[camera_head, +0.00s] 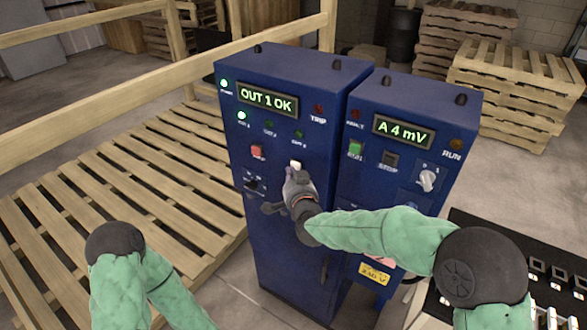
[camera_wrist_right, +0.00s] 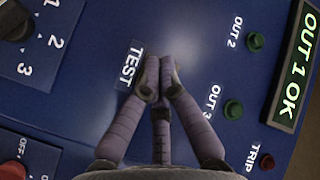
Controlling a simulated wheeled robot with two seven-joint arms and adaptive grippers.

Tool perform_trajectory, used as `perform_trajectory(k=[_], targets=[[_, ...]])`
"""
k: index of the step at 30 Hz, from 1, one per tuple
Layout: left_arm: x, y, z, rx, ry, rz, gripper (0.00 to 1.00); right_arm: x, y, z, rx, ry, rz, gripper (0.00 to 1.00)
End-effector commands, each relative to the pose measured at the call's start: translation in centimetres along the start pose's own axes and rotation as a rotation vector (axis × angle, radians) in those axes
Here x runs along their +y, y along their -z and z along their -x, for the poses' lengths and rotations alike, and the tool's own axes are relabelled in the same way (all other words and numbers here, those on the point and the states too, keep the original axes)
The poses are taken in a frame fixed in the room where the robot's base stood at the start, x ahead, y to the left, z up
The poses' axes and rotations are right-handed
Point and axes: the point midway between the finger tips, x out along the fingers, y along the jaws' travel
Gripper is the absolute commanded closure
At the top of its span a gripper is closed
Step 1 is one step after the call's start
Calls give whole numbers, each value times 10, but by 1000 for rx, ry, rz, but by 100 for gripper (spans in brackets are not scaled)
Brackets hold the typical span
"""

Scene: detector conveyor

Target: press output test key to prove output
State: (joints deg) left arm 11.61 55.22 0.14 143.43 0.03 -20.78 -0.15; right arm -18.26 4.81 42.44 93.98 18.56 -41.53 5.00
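The blue detector cabinet (camera_head: 290,230) stands upright, its display (camera_head: 267,98) reading "OUT 1 OK". A small pale key (camera_head: 295,164) sits on its front, just above my right gripper (camera_head: 294,176). In the right wrist view, the gripper's fingertips (camera_wrist_right: 158,82) are together beside the "TEST" label (camera_wrist_right: 130,66). They hide the spot next to that label; whether they touch the key I cannot tell. The OUT 1 lamp (camera_head: 242,115) is lit; the OUT 2 (camera_wrist_right: 255,41) and OUT 3 (camera_wrist_right: 233,109) lamps look dark. My left gripper is out of view.
A red button (camera_head: 257,151) and a black selector (camera_head: 254,186) lie left of the gripper. A second blue cabinet (camera_head: 425,150), reading "A 4 mV", stands close on the right. A wooden pallet platform (camera_head: 150,180) and rail (camera_head: 270,38) flank the left.

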Motion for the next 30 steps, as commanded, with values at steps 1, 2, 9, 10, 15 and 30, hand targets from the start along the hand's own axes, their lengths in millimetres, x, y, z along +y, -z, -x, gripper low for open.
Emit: perform_trajectory(k=[1, 2, 9, 10, 15, 30], targets=[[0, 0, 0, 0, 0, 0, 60, -1, 0, 1, 2, 1, -1, 100], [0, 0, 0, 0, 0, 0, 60, -2, 0, 2, 2, 1, -1, 100], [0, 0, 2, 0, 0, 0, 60, -7, -6, 10, 0, 1, 0, 100], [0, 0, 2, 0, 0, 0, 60, -8, -7, 11, 0, 1, 0, 100], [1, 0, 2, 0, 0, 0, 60, -9, -8, 12, 1, 0, -1, 100], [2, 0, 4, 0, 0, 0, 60, -18, -16, 24, -1, 2, 0, 100]])
